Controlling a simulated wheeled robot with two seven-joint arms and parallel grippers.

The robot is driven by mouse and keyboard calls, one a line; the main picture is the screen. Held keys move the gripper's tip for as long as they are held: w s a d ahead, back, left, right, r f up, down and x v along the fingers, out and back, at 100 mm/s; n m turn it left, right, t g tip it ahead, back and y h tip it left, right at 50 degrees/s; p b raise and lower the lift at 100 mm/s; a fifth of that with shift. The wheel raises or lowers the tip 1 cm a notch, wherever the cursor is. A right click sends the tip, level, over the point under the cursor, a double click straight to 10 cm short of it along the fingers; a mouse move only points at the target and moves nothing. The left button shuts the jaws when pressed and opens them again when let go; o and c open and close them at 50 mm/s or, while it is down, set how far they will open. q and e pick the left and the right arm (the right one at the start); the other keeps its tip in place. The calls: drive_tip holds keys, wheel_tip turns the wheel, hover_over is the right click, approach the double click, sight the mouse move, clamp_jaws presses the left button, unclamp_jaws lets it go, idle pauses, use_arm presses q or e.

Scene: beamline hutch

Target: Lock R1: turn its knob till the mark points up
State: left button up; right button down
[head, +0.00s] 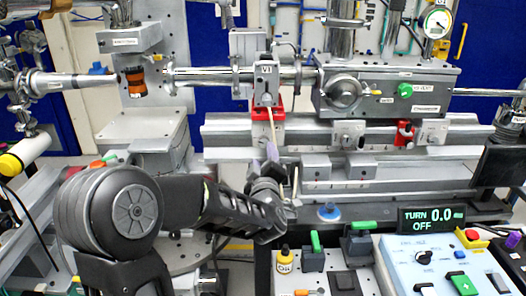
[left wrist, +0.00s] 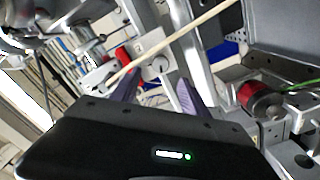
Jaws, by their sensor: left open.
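I cannot read a label R1 in either view. On the rail in the head view, a grey block with a round knob (head: 347,141) stands at the middle, and a similar knobbed block (head: 431,138) stands farther right. I cannot tell which is R1 or read a mark on either. My left gripper (head: 279,164) is open and empty, in front of the rail below the V1 part. Its two purple-grey fingers (left wrist: 158,90) are apart in the left wrist view. A silver round knob (left wrist: 160,68) shows beyond them there. My right gripper is not in view.
A pale rod (head: 271,128) hangs from the V1 block (head: 266,82), close to my left fingers; it crosses the left wrist view diagonally. A red clamp (head: 403,133) sits on the rail. Control boxes with green levers (head: 361,226) stand in front.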

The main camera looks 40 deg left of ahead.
sight(263, 143)
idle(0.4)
use_arm(q)
drive_tip(key=p+x, duration=0.2)
drive_tip(key=x, duration=0.5)
drive_tip(key=shift+w+a, duration=0.25)
drive_tip(key=shift+w, duration=0.05)
clamp_jaws()
idle(0.4)
